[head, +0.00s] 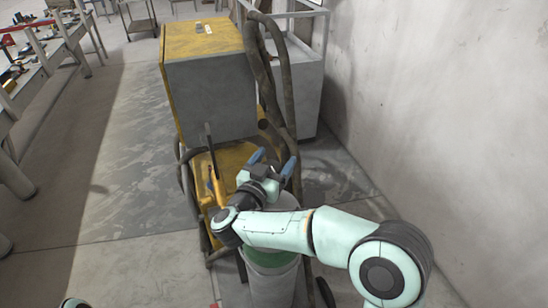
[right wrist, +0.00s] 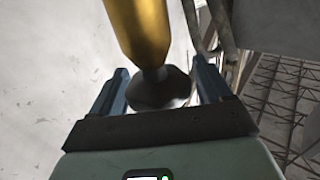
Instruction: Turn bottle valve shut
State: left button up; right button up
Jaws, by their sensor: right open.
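The bottle valve shows in the right wrist view as a dark lobed knob (right wrist: 160,90) on a brass-yellow body (right wrist: 140,30). My right gripper (right wrist: 161,72) is open, with one blue finger on each side of the knob and visible gaps between. In the head view the right gripper (head: 273,162) is above the grey and green gas bottle (head: 272,285), which stands upright at the bottom middle. The valve is hidden there behind my gripper and wrist.
A yellow machine with a grey panel (head: 215,100) stands on a cart behind the bottle. Dark hoses (head: 285,80) hang at its right side. A pale wall (head: 430,110) is close on the right. Worktables (head: 45,62) stand at far left, with clear floor (head: 130,160) between.

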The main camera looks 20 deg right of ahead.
pick_arm(q)
jog(key=w+r+p, duration=0.1)
jog(key=r+p, duration=0.1)
jog(key=w+r+p, duration=0.1)
jog(key=r, duration=0.1)
jog(key=shift+w, duration=0.3)
pick_arm(e)
notch_tip(320, 180, up, 20)
